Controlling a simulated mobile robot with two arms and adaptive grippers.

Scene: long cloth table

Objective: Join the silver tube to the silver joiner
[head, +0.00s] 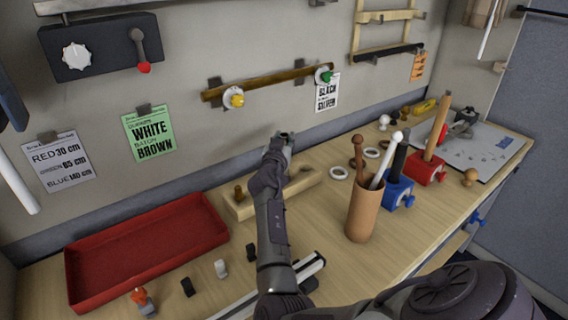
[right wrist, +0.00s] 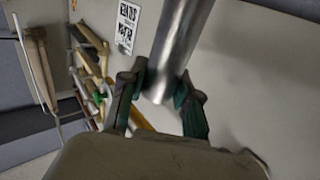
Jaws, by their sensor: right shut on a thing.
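My right gripper (head: 286,137) is shut on a smooth silver cylinder, which looks like the silver tube. In the right wrist view, the silver tube (right wrist: 180,45) sits between the two fingers of the right gripper (right wrist: 168,90). Its near end shows there, and the rest runs up out of the picture. In the head view the gripper is raised near the wall, and the tube is mostly hidden by it. My left gripper is not in view.
A red tray (head: 150,215) lies left on the table. A wooden block (head: 240,207) lies under my right arm. A brown cup with rods (head: 364,215), a blue holder (head: 398,195) and a red holder (head: 424,172) stand right. A wooden bar (head: 270,82) is on the wall.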

